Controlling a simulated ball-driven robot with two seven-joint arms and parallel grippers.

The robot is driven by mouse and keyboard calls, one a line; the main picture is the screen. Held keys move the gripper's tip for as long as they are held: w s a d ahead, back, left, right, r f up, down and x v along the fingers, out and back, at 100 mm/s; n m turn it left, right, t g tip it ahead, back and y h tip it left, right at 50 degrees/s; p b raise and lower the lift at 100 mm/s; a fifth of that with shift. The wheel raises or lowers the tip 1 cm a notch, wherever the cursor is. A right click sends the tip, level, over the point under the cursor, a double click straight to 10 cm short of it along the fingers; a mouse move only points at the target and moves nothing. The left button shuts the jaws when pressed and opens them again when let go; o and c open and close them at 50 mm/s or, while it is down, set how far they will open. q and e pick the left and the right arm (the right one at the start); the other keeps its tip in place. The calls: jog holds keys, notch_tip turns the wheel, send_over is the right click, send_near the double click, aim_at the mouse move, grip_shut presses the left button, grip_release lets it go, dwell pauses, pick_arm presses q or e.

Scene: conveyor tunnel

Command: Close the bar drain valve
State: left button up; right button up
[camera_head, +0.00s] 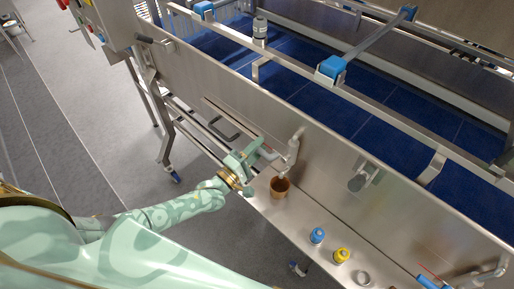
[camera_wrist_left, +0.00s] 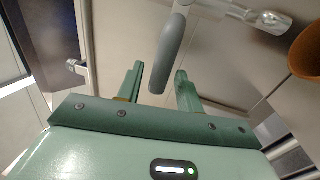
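The bar drain valve has a grey bar handle (camera_head: 267,149) and a metal spout (camera_head: 292,150) on the steel side panel. In the left wrist view the grey handle (camera_wrist_left: 172,52) slants down, with its rounded end between my finger tips. The metal valve part (camera_wrist_left: 262,18) shows at upper right there. My left gripper (camera_head: 247,153) is at the handle's free end. In the wrist view my left gripper (camera_wrist_left: 158,82) is open, with gaps visible on both sides of the handle. My right gripper is not in view.
A brown cup (camera_head: 280,186) stands below the spout on a steel ledge (camera_head: 262,200). A blue bottle (camera_head: 317,236), a yellow bottle (camera_head: 341,256) and a metal ring (camera_head: 363,278) are further along. A knob (camera_head: 362,178) protrudes from the panel. The blue conveyor belt (camera_head: 290,85) lies behind.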

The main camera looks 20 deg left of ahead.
pick_arm(q)
jog(key=b+v, duration=0.1)
jog(key=v, duration=1.5)
jog(key=shift+s+b, duration=0.2)
jog(key=shift+b, duration=0.1)
